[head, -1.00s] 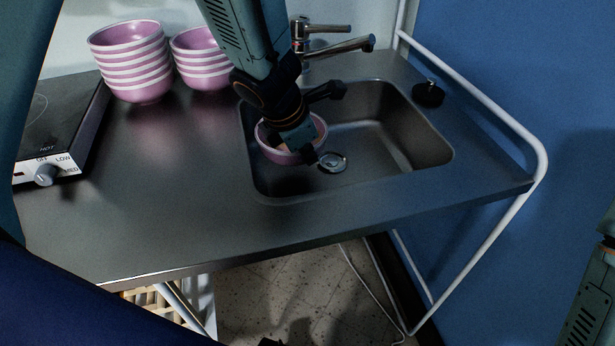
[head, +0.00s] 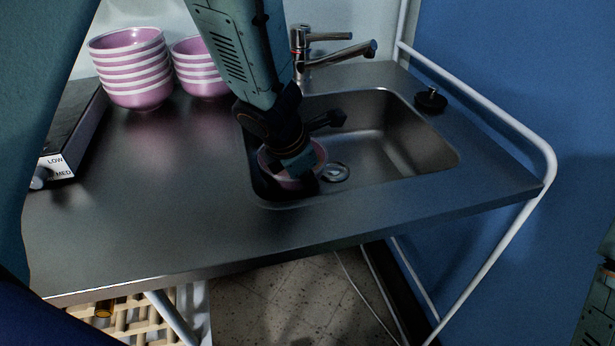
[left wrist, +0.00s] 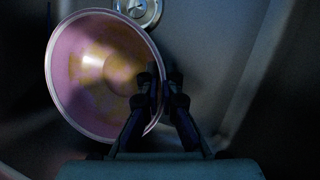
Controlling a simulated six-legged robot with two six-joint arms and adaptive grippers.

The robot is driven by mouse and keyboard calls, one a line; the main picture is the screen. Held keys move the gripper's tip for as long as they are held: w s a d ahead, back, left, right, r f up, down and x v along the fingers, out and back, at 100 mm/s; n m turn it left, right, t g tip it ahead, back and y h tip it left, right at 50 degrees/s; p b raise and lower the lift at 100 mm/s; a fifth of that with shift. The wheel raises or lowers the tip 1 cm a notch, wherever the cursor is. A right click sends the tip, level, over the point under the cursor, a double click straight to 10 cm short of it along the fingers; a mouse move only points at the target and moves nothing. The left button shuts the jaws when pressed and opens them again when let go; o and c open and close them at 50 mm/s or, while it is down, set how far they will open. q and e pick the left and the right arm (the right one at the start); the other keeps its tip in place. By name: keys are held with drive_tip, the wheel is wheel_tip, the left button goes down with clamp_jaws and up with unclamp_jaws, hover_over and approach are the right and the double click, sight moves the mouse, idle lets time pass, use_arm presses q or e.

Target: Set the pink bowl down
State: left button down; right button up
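The pink bowl (head: 318,158) with a pale rim is in the left part of the metal sink basin (head: 400,150), partly hidden by my gripper. In the left wrist view the bowl (left wrist: 85,70) shows its inside, with yellowish patches, close to the drain. My left gripper (head: 300,175) reaches down into the sink. In the left wrist view its fingers (left wrist: 162,92) are close together on either side of the bowl's right rim. Whether the bowl touches the sink floor is not clear. My right gripper is not in view.
Two stacks of pink bowls, one taller (head: 130,70) and one shorter (head: 200,68), stand at the counter's back left. A faucet (head: 335,52) is behind the sink. A black stopper (head: 431,101) lies at its right. A hot plate (head: 70,150) is at left. The counter's front left is clear.

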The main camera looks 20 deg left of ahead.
use_arm(q)
drive_tip(key=c, duration=1.8)
unclamp_jaws()
drive_tip(key=shift+w+f, duration=0.1)
drive_tip(key=shift+f, duration=0.05)
drive_tip(key=shift+o, duration=1.4)
drive_tip(key=p+v, duration=0.6)
drive_tip(key=v, duration=0.6)
drive_tip(key=shift+r+p, duration=0.2)
drive_tip(key=shift+p, duration=0.1)
drive_tip(key=shift+a, duration=0.1)
